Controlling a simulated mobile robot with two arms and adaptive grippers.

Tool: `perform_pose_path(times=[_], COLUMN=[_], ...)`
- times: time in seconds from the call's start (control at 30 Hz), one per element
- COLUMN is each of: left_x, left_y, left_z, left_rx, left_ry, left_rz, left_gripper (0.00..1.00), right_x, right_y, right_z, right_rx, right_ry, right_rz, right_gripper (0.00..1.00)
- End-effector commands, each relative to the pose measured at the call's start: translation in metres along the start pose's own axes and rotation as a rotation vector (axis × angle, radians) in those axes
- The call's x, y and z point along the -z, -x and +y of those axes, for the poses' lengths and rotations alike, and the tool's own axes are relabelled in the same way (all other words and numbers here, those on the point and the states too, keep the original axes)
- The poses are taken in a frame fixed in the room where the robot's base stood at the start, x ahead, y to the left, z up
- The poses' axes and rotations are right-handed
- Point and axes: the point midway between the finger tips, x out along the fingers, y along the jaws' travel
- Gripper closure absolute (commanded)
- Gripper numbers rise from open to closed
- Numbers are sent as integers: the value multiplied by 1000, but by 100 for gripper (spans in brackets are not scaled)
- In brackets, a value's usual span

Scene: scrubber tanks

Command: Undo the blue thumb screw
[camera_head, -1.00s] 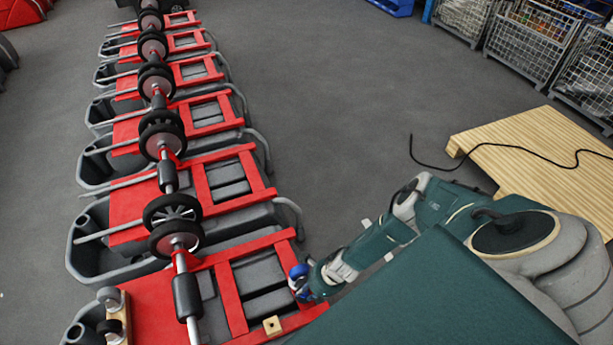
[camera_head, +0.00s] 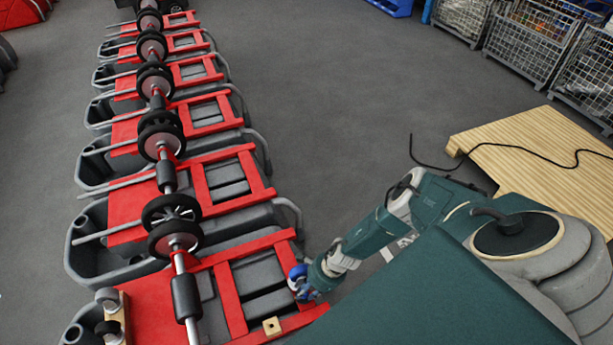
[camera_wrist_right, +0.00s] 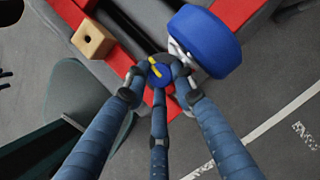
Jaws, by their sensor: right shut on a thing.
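The blue thumb screw (camera_wrist_right: 159,74), with a yellow mark on top, sits at the red frame (camera_wrist_right: 236,10) of the nearest tank in the right wrist view. My right gripper (camera_wrist_right: 158,80) has its fingers closed around the screw from several sides. In the head view my right gripper (camera_head: 304,292) is small at the right edge of the nearest red frame (camera_head: 228,300); the screw cannot be made out there. My left gripper is not in view.
A larger blue wheel (camera_wrist_right: 208,40) is right beside my fingers. A wooden block (camera_wrist_right: 93,38) with a hole sits on the frame. Several similar tanks stretch away behind. A wooden pallet (camera_head: 545,150) with a black cable (camera_head: 520,147) lies at right. Open floor lies between.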

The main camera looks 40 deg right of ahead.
Motion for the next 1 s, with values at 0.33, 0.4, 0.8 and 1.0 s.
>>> perform_pose_path(times=[0.33,0.4,0.8,1.0], left_x=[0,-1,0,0], left_y=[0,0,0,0], left_z=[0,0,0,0], left_rx=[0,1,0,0], left_ry=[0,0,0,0], left_rz=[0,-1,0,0], left_gripper=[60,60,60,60], right_x=[2,1,1,2], right_y=[0,0,35,62], right_z=[-1,-1,-3,-2], right_rx=[3,3,4,3], right_ry=[-1,-1,0,0], right_rz=[3,2,1,2], right_gripper=[57,57,57,57])
